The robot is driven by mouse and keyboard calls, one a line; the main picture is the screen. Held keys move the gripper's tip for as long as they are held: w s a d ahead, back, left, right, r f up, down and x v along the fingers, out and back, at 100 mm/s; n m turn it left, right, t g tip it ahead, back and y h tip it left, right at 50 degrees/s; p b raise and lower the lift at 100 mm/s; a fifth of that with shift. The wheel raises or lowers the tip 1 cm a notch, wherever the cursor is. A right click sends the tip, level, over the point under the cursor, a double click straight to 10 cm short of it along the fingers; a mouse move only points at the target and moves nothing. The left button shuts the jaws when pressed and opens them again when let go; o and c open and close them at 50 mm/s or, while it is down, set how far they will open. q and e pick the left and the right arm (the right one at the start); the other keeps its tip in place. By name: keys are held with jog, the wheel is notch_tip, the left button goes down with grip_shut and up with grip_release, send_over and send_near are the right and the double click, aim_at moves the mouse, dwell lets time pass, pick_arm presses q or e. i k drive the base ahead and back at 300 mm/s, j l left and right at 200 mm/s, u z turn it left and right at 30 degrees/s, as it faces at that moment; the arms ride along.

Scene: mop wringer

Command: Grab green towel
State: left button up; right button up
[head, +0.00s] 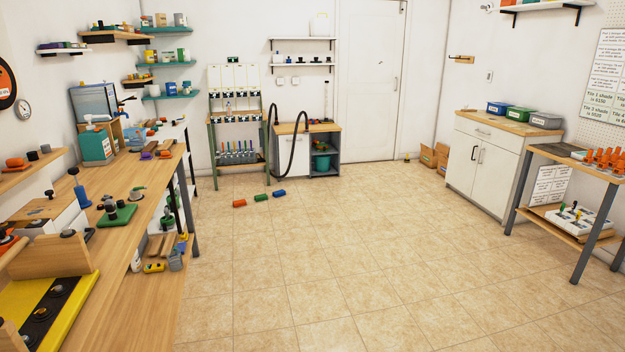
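Three small rolled or block-like pieces lie in a row on the tiled floor at mid-distance, in front of the far wall. The green one, which looks like the green towel (261,197), is in the middle. An orange one (239,203) lies to its left and a blue one (279,193) to its right, with small gaps between them. They are too small to tell whether they are cloth. Neither of my grippers is in view.
A long wooden workbench (150,200) with tools runs along the left. A low cabinet with a black hose (292,145) stands behind the row. A white cabinet (483,170) and a wooden table (575,165) stand at right. The middle floor (330,265) is clear.

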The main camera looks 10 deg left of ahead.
aim_at(263, 197)
jog(key=i+u, duration=0.35)
jog(key=i, duration=4.15)
jog(key=i+l, duration=0.1)
jog(key=i, duration=2.1)
jog(key=j+u, duration=0.05)
jog(key=j, duration=0.05)
